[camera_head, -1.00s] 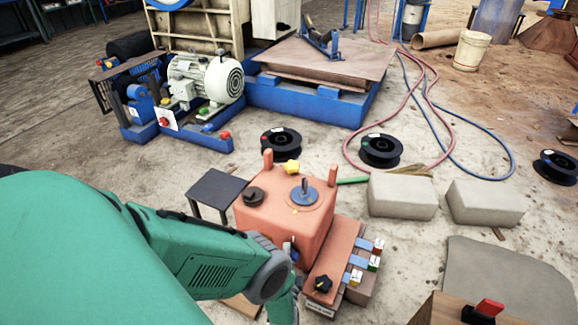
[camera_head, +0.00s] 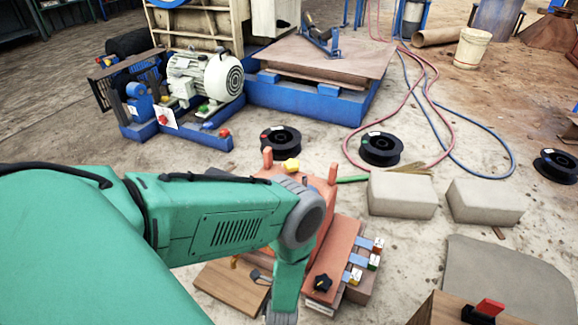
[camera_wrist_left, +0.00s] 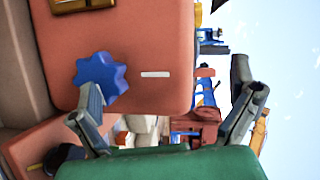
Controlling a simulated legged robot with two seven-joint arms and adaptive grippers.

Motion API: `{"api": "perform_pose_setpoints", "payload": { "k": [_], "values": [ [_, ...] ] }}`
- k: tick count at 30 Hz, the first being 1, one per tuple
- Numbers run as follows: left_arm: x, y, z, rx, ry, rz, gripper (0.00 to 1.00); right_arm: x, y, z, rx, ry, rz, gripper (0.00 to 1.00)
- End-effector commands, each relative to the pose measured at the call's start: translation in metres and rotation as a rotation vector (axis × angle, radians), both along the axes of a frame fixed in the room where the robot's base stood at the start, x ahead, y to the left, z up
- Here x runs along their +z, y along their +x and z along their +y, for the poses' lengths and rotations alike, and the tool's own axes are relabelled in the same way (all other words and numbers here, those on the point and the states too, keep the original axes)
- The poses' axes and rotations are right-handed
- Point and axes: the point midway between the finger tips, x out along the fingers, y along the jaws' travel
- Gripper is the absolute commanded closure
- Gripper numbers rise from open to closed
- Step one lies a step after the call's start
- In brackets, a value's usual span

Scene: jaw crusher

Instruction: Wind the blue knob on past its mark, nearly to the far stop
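The blue knob (camera_wrist_left: 100,78), star-shaped, shows in the left wrist view on the face of an orange box. A short white mark (camera_wrist_left: 155,74) is on that face, to the right of the knob. My left gripper (camera_wrist_left: 170,95) is open with its fingers wide apart. One fingertip overlaps the knob's lower edge in the picture; I cannot tell whether it touches. The other finger is well to the right, with nothing at it. In the head view my left arm covers much of the orange box (camera_head: 331,188), and the blue knob is hidden. My right gripper is not in view.
An orange block with a black star knob (camera_head: 322,283) and several small tagged switches (camera_head: 365,260) stands right of my arm. A wooden board (camera_head: 232,287) lies at the lower left. Concrete blocks (camera_head: 402,196) and black spools (camera_head: 381,149) lie beyond on the floor.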

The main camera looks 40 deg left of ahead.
Motion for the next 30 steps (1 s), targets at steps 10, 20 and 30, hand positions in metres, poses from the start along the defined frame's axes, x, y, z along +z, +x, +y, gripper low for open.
{"api": "perform_pose_setpoints", "payload": {
  "k": [10,20,30],
  "values": [
    [0.028,0.024,0.015,0.000,0.022,-0.070,0.23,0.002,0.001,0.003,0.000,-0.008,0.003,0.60],
    [0.019,-0.001,0.004,0.001,0.006,-0.026,0.30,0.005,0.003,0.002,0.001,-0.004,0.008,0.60],
    [0.023,-0.024,-0.011,-0.002,0.000,-0.014,0.30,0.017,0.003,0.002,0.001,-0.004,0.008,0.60]
  ]
}}
